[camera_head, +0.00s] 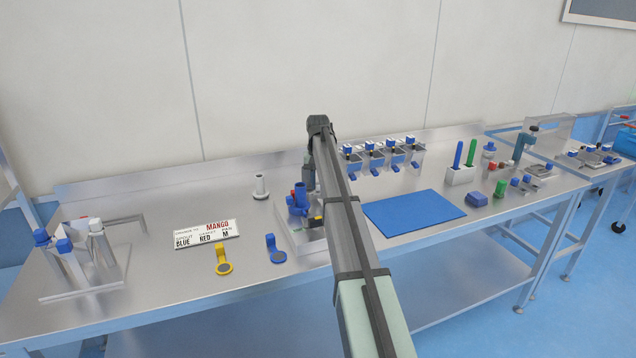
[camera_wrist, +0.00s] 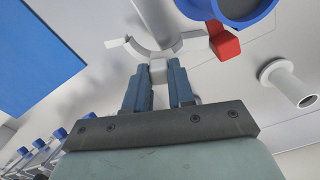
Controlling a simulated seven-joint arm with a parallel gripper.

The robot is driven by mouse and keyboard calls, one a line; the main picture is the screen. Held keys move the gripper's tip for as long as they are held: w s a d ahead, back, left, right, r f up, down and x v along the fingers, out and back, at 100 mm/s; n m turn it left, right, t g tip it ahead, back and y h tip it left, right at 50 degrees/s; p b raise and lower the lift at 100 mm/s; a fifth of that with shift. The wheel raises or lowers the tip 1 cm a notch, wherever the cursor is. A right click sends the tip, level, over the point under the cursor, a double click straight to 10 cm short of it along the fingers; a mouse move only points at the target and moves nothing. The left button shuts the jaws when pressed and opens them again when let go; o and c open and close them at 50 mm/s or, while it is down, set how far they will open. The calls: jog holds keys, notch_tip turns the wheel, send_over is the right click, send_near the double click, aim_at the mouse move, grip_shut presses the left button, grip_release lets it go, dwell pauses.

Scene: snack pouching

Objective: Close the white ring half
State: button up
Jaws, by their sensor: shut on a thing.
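The white ring half (camera_wrist: 120,43) shows in the wrist view as a curved white piece beside a pale cylinder (camera_wrist: 160,18). A small white tab on it sits between my fingertips. My gripper (camera_wrist: 158,74) is shut on this tab. The ring half curves partly around the cylinder; whether it touches it I cannot tell. In the head view my arm hides the ring half and most of the gripper. A blue-rimmed round part (camera_wrist: 235,12) with a red block (camera_wrist: 223,42) is just right of the ring half.
A white flanged spool (camera_wrist: 290,83) stands apart at right in the wrist view; it also shows in the head view (camera_head: 261,187). A blue mat (camera_head: 415,213) lies right of my arm. Several blue-topped dispensers (camera_head: 373,155) stand behind. A mango sign (camera_head: 207,234) lies at left.

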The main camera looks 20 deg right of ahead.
grip_shut()
jog(key=s+m, duration=0.1)
jog(key=m, duration=0.2)
jog(key=shift+s+a, duration=0.15)
jog(key=shift+s, duration=0.2)
jog(key=m, duration=0.1)
jog(key=s+m, duration=0.1)
jog(key=m, duration=0.2)
jog(key=shift+s+a, duration=0.25)
jog(key=shift+a, duration=0.15)
jog(key=m, duration=0.1)
jog(key=s+a+m, duration=0.1)
jog(key=m, duration=0.1)
jog(key=shift+a, duration=0.15)
jog(key=shift+s+a+m, duration=0.2)
jog(key=shift+a+m, duration=0.15)
jog(key=shift+m, duration=0.65)
jog(key=shift+s+a+m, duration=0.15)
jog(key=shift+a+m, duration=0.2)
jog(key=shift+m, duration=0.65)
jog(key=o, duration=0.8)
grip_release()
jog(key=shift+c, duration=0.2)
